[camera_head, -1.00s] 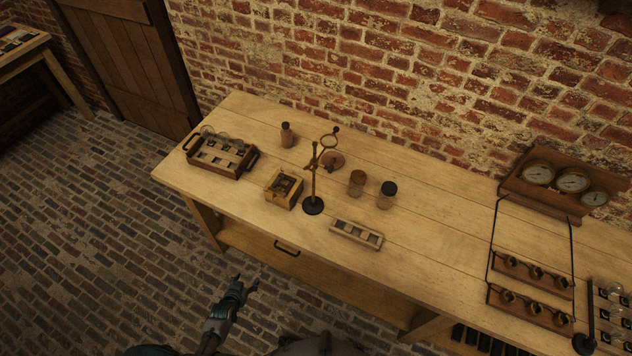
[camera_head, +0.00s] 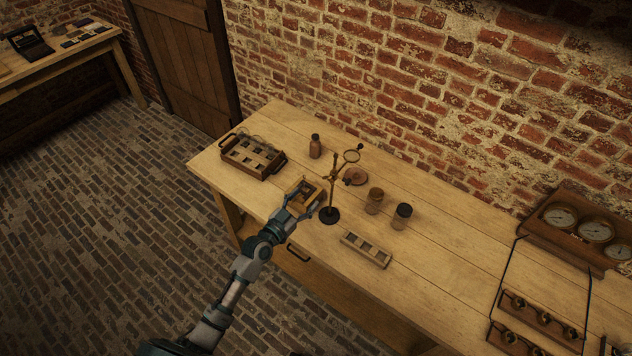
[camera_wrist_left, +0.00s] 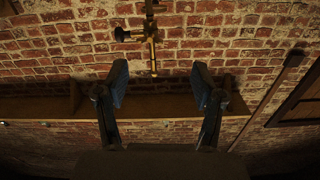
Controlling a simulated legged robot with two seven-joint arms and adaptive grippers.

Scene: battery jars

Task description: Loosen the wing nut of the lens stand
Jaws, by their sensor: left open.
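The lens stand (camera_head: 332,190) stands upright on the workbench, with a round dark base, a thin brass rod and a lens ring (camera_head: 352,156) at the top right. A dark knob shows beside its clamp; I cannot tell for sure that it is the wing nut. In the left wrist view the brass rod and clamp of the stand (camera_wrist_left: 152,45) show at the top, with a dark-ended knob to the left. My left gripper (camera_head: 304,203) is open and empty, just left of the stand and apart from it. Its two fingers (camera_wrist_left: 160,85) are spread wide in the wrist view. My right gripper is not in view.
A slatted tray (camera_head: 367,249), two jars (camera_head: 374,201) (camera_head: 402,216), a bottle (camera_head: 315,147) and a handled crate (camera_head: 253,174) stand around. The gauge board (camera_head: 540,224) is at the right. The bench front left is clear.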

